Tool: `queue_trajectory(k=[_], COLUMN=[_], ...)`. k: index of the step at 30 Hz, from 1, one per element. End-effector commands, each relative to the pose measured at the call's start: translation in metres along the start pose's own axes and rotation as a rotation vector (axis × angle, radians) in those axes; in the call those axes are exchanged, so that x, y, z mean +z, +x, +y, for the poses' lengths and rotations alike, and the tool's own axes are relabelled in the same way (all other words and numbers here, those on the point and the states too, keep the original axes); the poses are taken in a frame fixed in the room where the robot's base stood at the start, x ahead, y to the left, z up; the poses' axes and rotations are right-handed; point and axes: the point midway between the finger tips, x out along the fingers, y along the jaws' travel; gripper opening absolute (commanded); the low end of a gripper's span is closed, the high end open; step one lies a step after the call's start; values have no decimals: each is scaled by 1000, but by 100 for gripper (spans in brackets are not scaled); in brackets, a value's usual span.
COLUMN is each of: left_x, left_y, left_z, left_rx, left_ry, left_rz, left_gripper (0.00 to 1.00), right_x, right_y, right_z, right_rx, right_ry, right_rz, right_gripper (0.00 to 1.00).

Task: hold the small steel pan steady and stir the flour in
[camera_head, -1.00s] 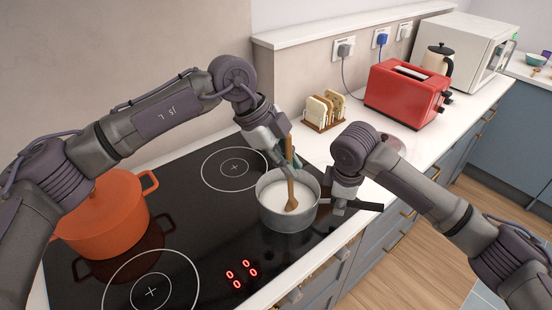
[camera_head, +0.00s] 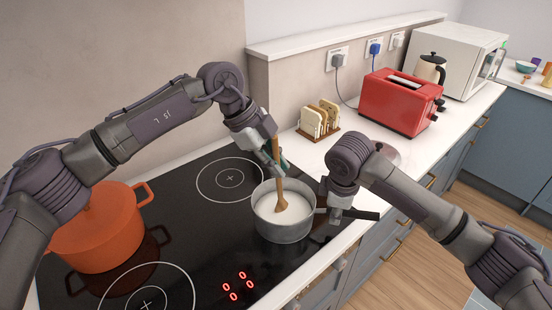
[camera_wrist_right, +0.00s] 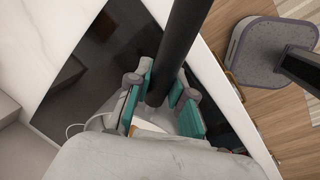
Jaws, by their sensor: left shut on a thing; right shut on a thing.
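The small steel pan (camera_head: 284,228) stands on the black hob, with white contents (camera_head: 296,208) inside. A wooden spoon (camera_head: 280,196) stands tilted in the pan, its bowl end in the white contents. My left gripper (camera_head: 272,162) is shut on the spoon's handle above the pan. My right gripper (camera_head: 338,204) is shut on the pan's dark handle (camera_head: 362,215) at the pan's right side. In the right wrist view the green-padded fingers of the right gripper (camera_wrist_right: 165,98) sit either side of the dark handle (camera_wrist_right: 182,45). The pan is mostly hidden there.
An orange pot (camera_head: 98,238) stands on the hob (camera_head: 205,215) at the left. A toast rack (camera_head: 319,120), a red toaster (camera_head: 399,102), a kettle (camera_head: 431,68) and a microwave (camera_head: 458,55) stand along the counter. Red digits glow at the hob's front.

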Motion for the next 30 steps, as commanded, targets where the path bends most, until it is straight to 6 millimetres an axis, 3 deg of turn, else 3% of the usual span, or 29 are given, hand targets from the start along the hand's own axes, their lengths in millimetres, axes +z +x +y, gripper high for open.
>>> queue_trajectory(k=[14,30], left_x=[-7,-25], left_y=[1,-36], left_z=[3,2], left_rx=[-1,-2], left_ry=[0,0], left_rz=[0,-1], left_gripper=[0,0], right_x=[0,0], right_y=[-1,-1], right_z=[1,1], right_rx=[1,2], right_ry=[1,1], right_rz=[0,0], right_gripper=[0,0])
